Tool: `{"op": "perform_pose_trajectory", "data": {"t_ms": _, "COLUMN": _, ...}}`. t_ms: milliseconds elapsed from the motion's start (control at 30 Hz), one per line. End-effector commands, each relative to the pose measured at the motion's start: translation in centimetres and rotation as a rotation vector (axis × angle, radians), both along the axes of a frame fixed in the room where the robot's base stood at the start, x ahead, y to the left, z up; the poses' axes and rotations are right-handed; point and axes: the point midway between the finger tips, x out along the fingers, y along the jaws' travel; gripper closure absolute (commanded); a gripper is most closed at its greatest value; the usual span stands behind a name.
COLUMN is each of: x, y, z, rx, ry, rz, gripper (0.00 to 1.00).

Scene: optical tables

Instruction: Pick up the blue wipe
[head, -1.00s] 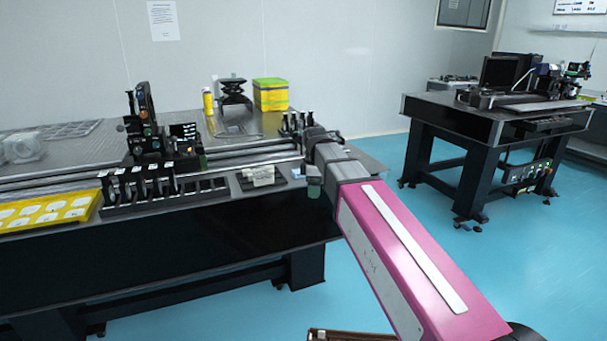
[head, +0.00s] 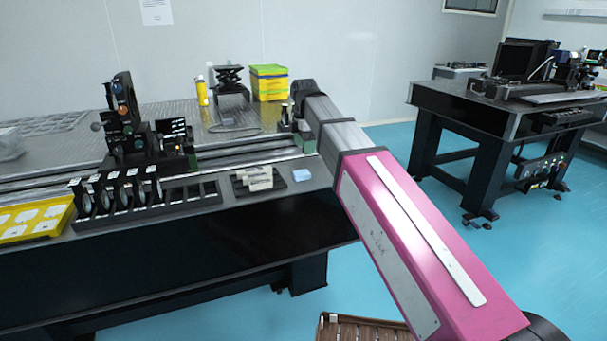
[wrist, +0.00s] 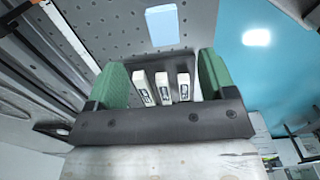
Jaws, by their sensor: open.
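The blue wipe (head: 302,175) is a small, light blue folded pad lying flat near the front edge of the optical table (head: 262,212). In the wrist view the blue wipe (wrist: 163,25) shows at the top centre, beyond my fingertips and roughly in line with the gap between them. My gripper (wrist: 163,75) has two green fingers spread wide, with nothing gripped. In the head view my gripper (head: 304,142) is partly hidden by the arm. It appears above and behind the wipe, apart from it.
White-labelled pieces (wrist: 165,87) show between the fingers in the wrist view; how near they are is unclear. Left of the wipe is a dark tray with pale blocks (head: 256,180), then a black rack of optics (head: 125,195). A yellow-green box (head: 269,84) stands behind.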

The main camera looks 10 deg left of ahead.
Motion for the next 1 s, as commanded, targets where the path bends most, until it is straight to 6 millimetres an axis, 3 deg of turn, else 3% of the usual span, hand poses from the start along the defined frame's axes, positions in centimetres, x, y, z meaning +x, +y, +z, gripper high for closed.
{"op": "perform_pose_trajectory", "data": {"t_ms": 300, "x": -0.1, "y": -0.1, "z": -4.2, "rx": -0.001, "ry": 0.001, "rz": -0.003, "gripper": 0.23}}
{"op": "perform_pose_trajectory", "data": {"t_ms": 567, "x": -0.2, "y": -0.1, "z": -5.6, "rx": -0.001, "ry": 0.001, "rz": -0.003, "gripper": 0.23}}
{"op": "perform_pose_trajectory", "data": {"t_ms": 833, "x": -0.3, "y": -0.1, "z": -9.0, "rx": -0.001, "ry": 0.001, "rz": -0.003, "gripper": 0.23}}
{"op": "perform_pose_trajectory", "data": {"t_ms": 1000, "x": -0.3, "y": -0.1, "z": -10.0, "rx": 0.000, "ry": 0.000, "rz": -0.003, "gripper": 0.23}}
